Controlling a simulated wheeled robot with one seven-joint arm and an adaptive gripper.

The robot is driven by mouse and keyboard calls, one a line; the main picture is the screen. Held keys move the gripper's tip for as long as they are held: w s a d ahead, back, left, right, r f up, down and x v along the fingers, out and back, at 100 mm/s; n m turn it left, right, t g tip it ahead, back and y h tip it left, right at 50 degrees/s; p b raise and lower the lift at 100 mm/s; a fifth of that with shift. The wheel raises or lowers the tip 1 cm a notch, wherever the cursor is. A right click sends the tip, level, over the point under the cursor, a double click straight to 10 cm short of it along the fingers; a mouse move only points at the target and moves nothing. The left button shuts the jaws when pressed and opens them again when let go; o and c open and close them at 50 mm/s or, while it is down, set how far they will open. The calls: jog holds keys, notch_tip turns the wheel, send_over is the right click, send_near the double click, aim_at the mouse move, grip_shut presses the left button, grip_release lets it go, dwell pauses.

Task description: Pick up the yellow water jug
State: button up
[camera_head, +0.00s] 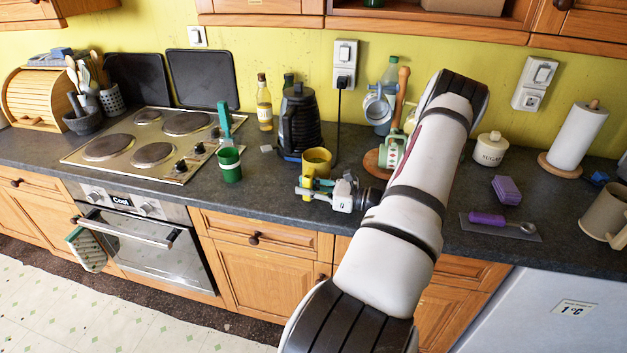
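The yellow water jug (317,159) stands upright near the counter's front edge, left of my arm. My gripper (306,187) is at the near side of the jug, pointing left, low by its yellow handle side. The gripper overlaps the lower part of the jug in this view, so its base is partly hidden. The fingers are small here. I cannot tell whether they are apart from the jug, touching it or closed on it.
A black kettle (299,122) stands just behind the jug. A green cup (229,164) is to the left, near the stove (150,145). A round wooden board (372,160) and bottles are behind my arm. A purple sponge (506,189) lies on the right.

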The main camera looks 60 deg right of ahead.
aim_at(311, 180)
jog(key=shift+r, duration=0.1)
grip_shut()
jog(key=shift+r, duration=1.1)
jog(key=shift+s+a+r+b, duration=0.15)
jog(key=shift+s+r+b, duration=0.1)
jog(key=shift+r, duration=0.1)
jog(key=shift+s+a+r+b, duration=0.1)
jog(key=shift+a+r+b, duration=0.1)
jog(key=shift+r, duration=0.1)
jog(key=s+a+r+b, duration=0.1)
jog(key=s+a, duration=0.8)
jog(key=s, duration=0.2)
jog(key=shift+s+a+r, duration=0.2)
jog(key=shift+s, duration=0.15)
